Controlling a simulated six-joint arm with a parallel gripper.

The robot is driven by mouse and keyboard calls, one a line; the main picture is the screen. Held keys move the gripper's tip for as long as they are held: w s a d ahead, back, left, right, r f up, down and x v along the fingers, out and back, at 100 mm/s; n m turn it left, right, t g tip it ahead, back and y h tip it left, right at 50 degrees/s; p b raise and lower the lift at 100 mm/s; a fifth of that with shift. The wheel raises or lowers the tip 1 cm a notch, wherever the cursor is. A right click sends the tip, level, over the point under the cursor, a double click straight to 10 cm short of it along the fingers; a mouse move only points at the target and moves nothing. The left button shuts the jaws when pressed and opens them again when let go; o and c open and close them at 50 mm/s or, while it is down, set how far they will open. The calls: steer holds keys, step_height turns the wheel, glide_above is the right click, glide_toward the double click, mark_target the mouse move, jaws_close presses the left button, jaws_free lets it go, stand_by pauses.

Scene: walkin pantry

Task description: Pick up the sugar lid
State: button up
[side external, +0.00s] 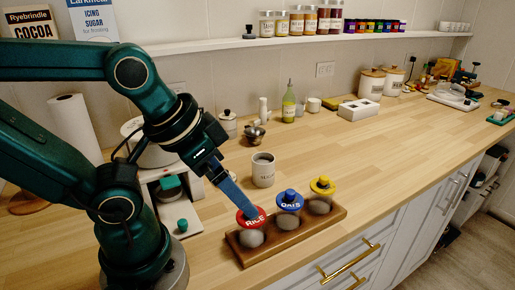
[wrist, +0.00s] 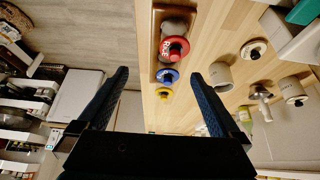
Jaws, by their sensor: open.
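A pale round lid with a dark knob (wrist: 252,48) lies on the counter in the wrist view, apart from an open grey canister (wrist: 220,75). I take it for the sugar lid. In the side view the lid is mostly hidden behind my gripper. The canister (side external: 263,172) stands upright there, lidless, its lettering too small to read. My gripper (side external: 247,209) is open and empty, its fingers overlapping the red rice lid (side external: 250,217) in the side view. In the wrist view the fingers (wrist: 159,74) are wide apart, with no lid between them.
A wooden tray (side external: 336,216) holds jars with red, blue (side external: 290,199) and yellow (side external: 322,185) lids at the counter's front edge. A knobbed canister (side external: 228,125) and a metal pot (side external: 253,134) stand behind. The counter right of the open canister is clear.

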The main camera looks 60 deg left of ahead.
stand_by(0.3)
steer(key=w+a+r+g+y, duration=0.1)
steer(key=w+a+g, duration=0.1)
steer(key=w+a, duration=0.8)
steer(key=a+f+n+g, duration=0.1)
steer(key=a+f, duration=0.2)
steer(key=a, duration=0.1)
steer(key=s+a+f+n+g, duration=0.1)
steer(key=a+f+n, duration=0.1)
steer(key=a+f, duration=0.2)
steer(key=a+f+n+g+h, duration=0.1)
steer(key=a+f, duration=0.3)
steer(key=a, duration=0.2)
steer(key=shift+s+f+g, duration=0.15)
steer(key=shift+s+g, duration=0.1)
steer(key=shift+g, duration=0.05)
steer(key=shift+s+f+n, duration=0.15)
steer(key=shift+f+n, duration=0.1)
steer(key=shift+n, duration=0.05)
steer(key=shift+f, duration=2.3)
steer(key=c, duration=1.2)
